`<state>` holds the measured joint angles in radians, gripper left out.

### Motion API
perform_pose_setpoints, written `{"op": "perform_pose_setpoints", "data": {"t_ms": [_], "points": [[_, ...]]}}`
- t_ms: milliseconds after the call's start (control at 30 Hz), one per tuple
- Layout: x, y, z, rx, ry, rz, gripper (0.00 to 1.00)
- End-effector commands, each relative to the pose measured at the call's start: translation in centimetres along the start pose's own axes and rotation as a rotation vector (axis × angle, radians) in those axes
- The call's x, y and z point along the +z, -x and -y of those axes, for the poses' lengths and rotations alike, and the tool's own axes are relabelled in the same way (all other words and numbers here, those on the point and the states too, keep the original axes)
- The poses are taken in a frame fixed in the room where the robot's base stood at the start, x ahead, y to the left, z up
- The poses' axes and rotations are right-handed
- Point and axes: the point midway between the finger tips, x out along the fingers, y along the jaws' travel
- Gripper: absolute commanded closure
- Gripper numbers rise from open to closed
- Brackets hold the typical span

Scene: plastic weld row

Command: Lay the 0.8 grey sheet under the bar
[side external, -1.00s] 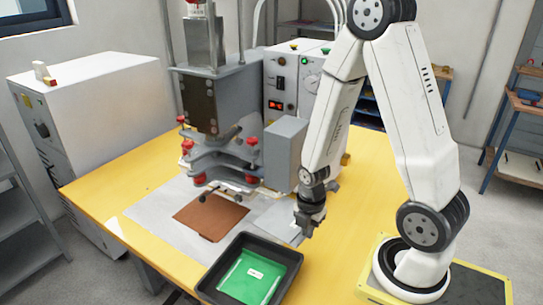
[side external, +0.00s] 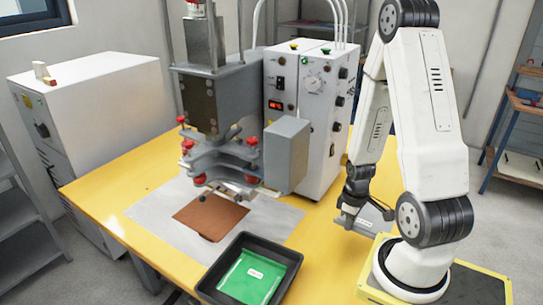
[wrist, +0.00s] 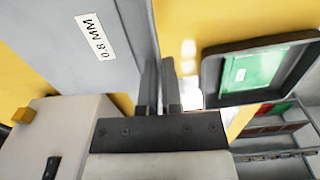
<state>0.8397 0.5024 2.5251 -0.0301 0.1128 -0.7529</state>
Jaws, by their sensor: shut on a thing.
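The grey sheet (wrist: 60,40), labelled 0.8 MM, fills the upper left of the wrist view. In the side view it shows as a grey piece (side external: 376,212) at my gripper (side external: 352,206). My gripper is shut on the sheet's edge and holds it to the right of the press, near my base. The fingers (wrist: 160,85) also show in the wrist view. The bar (side external: 236,189) is at the bottom of the press head, above a brown mat (side external: 208,216) on a pale metal plate (side external: 155,212). The sheet is well apart from the bar.
A black tray (side external: 205,285) with a green labelled sheet (side external: 250,276) stands at the table's front. A white control box (side external: 325,125) and a grey box (side external: 287,155) stand beside the press head. The yellow table (side external: 100,195) is clear at the left.

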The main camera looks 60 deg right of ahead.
Motion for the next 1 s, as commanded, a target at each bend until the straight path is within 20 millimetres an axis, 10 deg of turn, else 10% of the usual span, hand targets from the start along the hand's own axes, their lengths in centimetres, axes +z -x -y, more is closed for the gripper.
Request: {"op": "perform_pose_setpoints", "data": {"t_ms": [433, 1000], "points": [[4.6, -0.5, -3.5, 0.001, -0.631, 0.002, 1.0], [4.5, -1.1, -4.8, 0.0, -0.729, 0.002, 1.0]]}}
